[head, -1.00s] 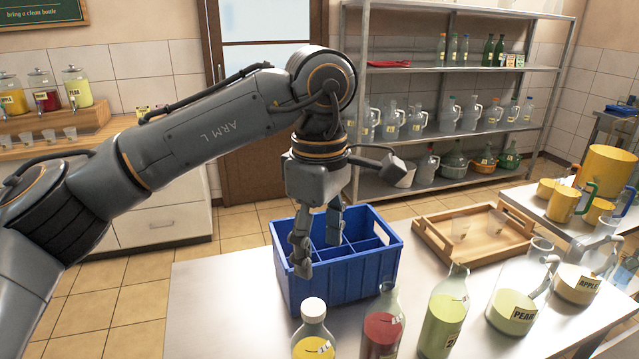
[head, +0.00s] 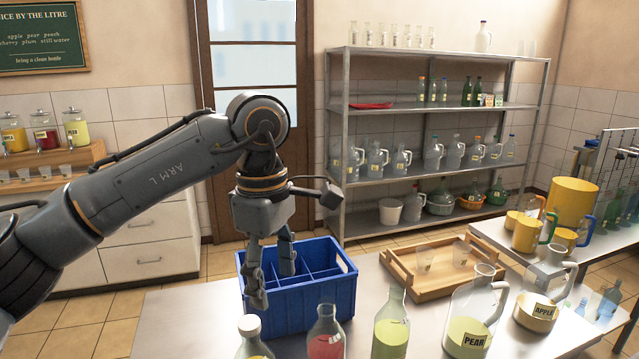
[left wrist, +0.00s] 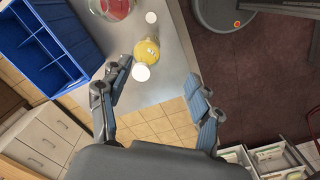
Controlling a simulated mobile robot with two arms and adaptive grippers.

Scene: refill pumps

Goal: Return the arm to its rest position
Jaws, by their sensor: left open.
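My left arm comes in from the left in the head view, with its gripper (head: 272,278) pointing down by the left part of the blue divided crate (head: 322,298). The gripper is open with nothing between its fingers. In the left wrist view the fingers (left wrist: 158,95) stand wide apart. The crate (left wrist: 38,45) lies to their upper left there, and a yellow bottle with a white cap (left wrist: 147,50) shows beyond the fingertips. How high the fingertips are above the crate is hard to tell. My right gripper is not in view.
Bottles with yellow, red (head: 326,340) and green (head: 391,335) contents stand along the table's front. A pear jug (head: 470,325) and an apple jug (head: 538,310) stand to the right. A wooden tray (head: 412,290) with two cups lies behind. A metal shelf (head: 435,107) stands farther back.

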